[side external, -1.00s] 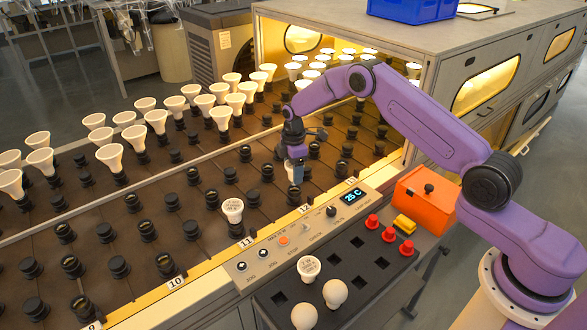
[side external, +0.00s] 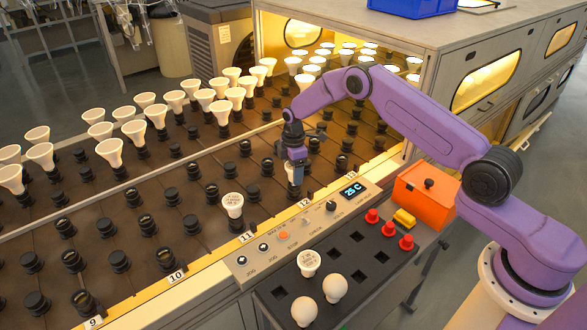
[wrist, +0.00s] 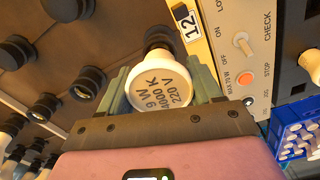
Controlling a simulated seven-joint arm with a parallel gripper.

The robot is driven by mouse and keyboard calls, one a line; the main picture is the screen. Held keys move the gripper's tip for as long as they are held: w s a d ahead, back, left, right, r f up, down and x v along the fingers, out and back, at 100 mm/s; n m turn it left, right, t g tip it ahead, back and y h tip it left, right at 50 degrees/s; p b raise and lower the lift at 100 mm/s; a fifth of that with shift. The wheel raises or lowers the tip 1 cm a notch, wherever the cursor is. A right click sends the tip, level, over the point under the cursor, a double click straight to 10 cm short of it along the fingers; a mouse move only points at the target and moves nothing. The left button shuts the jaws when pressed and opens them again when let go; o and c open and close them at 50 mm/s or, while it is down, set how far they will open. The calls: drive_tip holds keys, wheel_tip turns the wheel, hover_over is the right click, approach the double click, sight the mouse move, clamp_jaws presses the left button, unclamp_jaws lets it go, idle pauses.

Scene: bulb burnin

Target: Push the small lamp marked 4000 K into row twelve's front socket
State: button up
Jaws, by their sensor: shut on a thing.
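The small lamp (wrist: 155,88) is white with a flat round face reading 9 W, 4000 K, 220 V. My gripper (wrist: 160,82) is shut on it, one grey-green finger on each side. In the wrist view a black socket (wrist: 158,38) shows just past the lamp, beside the 12 label (wrist: 186,22). The lamp's face hides its base, so I cannot tell whether it is inside the socket.
A lamp (side external: 232,203) stands in row 11's front socket, left of my gripper. The control panel (side external: 270,250) and a black tray (side external: 350,270) with white bulbs and red pieces lie in front. An orange box (side external: 426,190) sits at right. Several black sockets surround my gripper.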

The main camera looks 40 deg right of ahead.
drive_tip(key=shift+f, duration=0.55)
drive_tip(key=o, duration=1.1)
wheel_tip(320, 180, up, 17)
drive_tip(key=shift+r, duration=0.15)
